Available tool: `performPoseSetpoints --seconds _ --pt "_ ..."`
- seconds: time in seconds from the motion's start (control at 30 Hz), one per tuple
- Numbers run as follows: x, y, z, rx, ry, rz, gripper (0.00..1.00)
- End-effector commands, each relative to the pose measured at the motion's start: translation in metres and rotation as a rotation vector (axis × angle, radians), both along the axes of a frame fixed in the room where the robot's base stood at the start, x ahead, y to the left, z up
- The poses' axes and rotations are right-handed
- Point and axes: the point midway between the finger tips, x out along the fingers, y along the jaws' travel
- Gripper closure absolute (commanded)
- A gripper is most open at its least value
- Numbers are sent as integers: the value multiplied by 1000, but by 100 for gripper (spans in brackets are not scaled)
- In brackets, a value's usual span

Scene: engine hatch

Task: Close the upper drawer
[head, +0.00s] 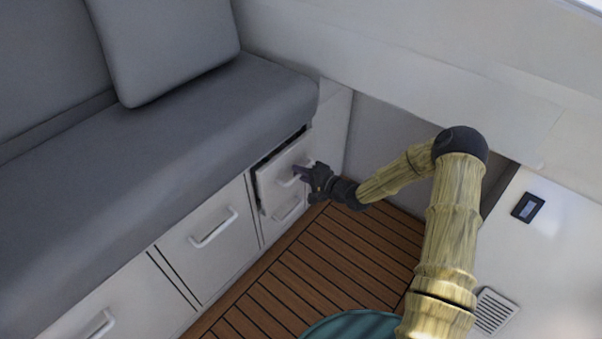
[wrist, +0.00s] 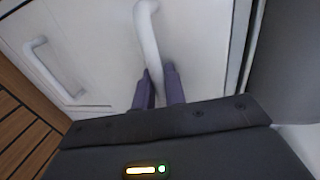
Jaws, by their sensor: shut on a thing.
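The upper drawer (head: 275,177) is at the far right end of the grey bench. It stands a little open, with a dark gap along its top and left edges. Its white handle (wrist: 148,40) shows large in the wrist view. My gripper (head: 303,173) is at this handle in the head view. In the wrist view its two purple fingers (wrist: 158,82) are on either side of the handle bar, shut on it. The lower drawer (head: 289,209) sits below, with its own handle, and looks flush. My gripper partly hides the upper drawer's handle in the head view.
The bench (head: 200,135) with a cushion overhangs the drawers. Other fronts with handles, such as the middle one (head: 212,240), are to the left. A teal round object (head: 350,325) is at the bottom edge. The slatted wooden floor (head: 330,265) is otherwise clear.

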Motion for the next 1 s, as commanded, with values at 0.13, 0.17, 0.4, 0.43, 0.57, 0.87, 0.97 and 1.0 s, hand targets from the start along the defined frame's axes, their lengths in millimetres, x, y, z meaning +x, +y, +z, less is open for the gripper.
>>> performPoseSetpoints --seconds 0.13,0.17,0.4,0.43,0.57,0.87,0.97,1.0 --pt "10 14 1 0 -2 2 100" --pt "13 17 1 0 -2 3 100" --pt "26 33 0 0 0 0 100" --pt "26 33 0 0 0 0 100" --pt "26 35 0 2 -1 1 100" --pt "26 35 2 3 -4 1 69" --pt "26 34 2 4 -4 1 69" --pt "26 34 2 4 -4 0 69"
